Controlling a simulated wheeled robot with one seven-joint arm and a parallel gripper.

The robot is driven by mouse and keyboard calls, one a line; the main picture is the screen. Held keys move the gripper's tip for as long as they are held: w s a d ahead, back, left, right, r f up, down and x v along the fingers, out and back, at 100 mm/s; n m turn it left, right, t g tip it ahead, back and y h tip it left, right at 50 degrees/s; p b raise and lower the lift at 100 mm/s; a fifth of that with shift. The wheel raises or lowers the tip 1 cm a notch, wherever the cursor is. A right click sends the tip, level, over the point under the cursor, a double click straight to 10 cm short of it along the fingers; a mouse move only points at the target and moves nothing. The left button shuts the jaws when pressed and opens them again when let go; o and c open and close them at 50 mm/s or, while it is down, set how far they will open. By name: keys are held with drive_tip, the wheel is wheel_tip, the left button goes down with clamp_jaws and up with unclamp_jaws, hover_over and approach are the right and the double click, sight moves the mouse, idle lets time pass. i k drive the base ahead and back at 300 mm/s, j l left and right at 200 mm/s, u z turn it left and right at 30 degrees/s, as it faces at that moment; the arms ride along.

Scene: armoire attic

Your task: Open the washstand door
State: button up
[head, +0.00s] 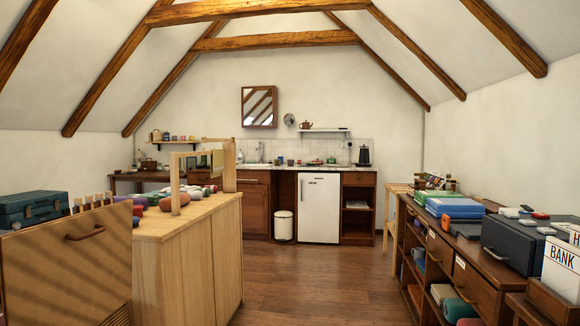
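What looks like the washstand is the brown wooden sink unit at the back wall, with a pale worktop (290,168) and a tap and sink area (258,157) at its left. Its brown panelled door (256,208) is under the sink and looks shut flush with the front. A horizontal handle (254,181) seems to sit near the top of this front. The door's lower left is partly hidden by the light wood cabinet. My gripper is not in view.
A light wood cabinet (178,262) with rolls on top and a brown panel (70,268) fill the left. A long low shelf unit (458,268) lines the right. Clear wooden floor (315,291) runs between them. A white bin (284,226) and white fridge (319,208) stand right of the door.

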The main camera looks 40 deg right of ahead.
sight(255, 201)
drive_tip(key=i+l+z, duration=0.2)
drive_tip(key=z, duration=0.2)
drive_tip(key=i+z, duration=1.1)
drive_tip(key=i, duration=1.5)
drive_tip(key=i+u, duration=0.1)
drive_tip(key=i, duration=0.7)
drive_tip(key=i+l+u, duration=0.1)
drive_tip(key=i, duration=0.65)
drive_tip(key=i+l+u, duration=0.1)
drive_tip(key=i, duration=0.65)
drive_tip(key=i+u, duration=0.2)
drive_tip(key=i, duration=0.3)
drive_tip(key=i+u, duration=0.2)
drive_tip(key=i, duration=0.25)
drive_tip(key=i+u, duration=0.2)
drive_tip(key=i, duration=0.3)
drive_tip(key=i+l+u, duration=0.15)
drive_tip(key=i, duration=0.3)
drive_tip(key=i+l+u, duration=0.2)
drive_tip(key=i, duration=0.25)
drive_tip(key=i+l+u, duration=0.45)
drive_tip(key=i, duration=0.3)
